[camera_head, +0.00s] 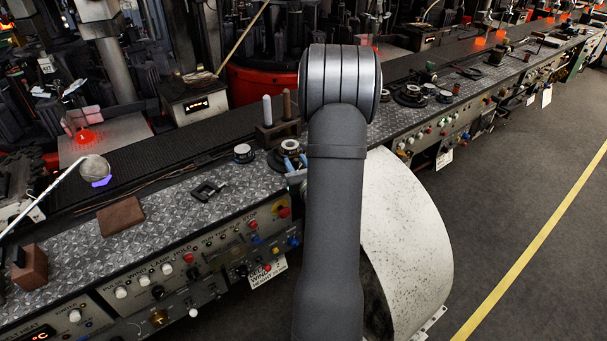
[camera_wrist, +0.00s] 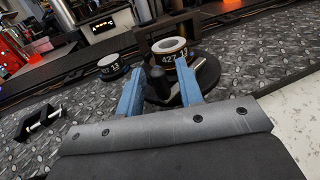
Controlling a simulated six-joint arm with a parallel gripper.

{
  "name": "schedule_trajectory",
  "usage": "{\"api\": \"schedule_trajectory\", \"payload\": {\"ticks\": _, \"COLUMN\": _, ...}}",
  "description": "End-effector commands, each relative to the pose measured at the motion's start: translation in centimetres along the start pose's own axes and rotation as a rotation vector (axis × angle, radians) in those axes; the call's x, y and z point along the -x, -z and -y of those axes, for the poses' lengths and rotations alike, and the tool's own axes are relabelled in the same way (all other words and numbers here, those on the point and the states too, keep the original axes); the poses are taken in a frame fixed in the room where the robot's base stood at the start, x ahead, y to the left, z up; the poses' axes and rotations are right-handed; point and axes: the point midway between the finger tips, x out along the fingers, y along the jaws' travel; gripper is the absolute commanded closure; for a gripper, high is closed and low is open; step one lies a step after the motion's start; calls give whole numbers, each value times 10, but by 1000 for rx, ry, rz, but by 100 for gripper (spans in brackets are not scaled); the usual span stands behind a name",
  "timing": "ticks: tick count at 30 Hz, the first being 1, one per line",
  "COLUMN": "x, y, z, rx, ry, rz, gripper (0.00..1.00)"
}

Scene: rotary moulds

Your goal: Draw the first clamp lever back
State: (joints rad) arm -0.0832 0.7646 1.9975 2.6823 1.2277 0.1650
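A round mould (camera_wrist: 173,52) with a pale ring top and "427 13" on its side sits on a dark round base in the wrist view. In the head view this mould (camera_head: 290,147) is just left of my arm. A dark knobbed piece (camera_wrist: 157,80), apparently the clamp lever, stands in front of the mould. My gripper (camera_wrist: 160,66) has its two blue fingers apart, one on each side of this piece; I cannot tell whether they touch it. In the head view my gripper (camera_head: 291,163) is small and partly hidden by my arm.
A second ring-topped piece (camera_wrist: 113,65) stands to the left, with a black clamp (camera_wrist: 40,122) nearer. A dark block with two upright rods (camera_head: 278,128) stands behind the mould. More round moulds (camera_head: 410,94) lie farther along the bench. The diamond-plate bench top (camera_head: 160,220) has bare patches.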

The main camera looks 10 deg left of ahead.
Motion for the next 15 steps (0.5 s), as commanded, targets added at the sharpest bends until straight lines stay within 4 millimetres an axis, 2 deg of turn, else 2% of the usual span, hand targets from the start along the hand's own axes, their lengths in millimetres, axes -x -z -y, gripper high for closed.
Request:
{"api": "schedule_trajectory", "payload": {"ticks": 5, "x": 26, "y": 0, "z": 1, "rx": -1, "ry": 3, "rz": -1, "gripper": 66}}
{"api": "schedule_trajectory", "payload": {"ticks": 15, "x": 111, "y": 0, "z": 2, "rx": -1, "ry": 6, "rz": -2, "gripper": 66}}
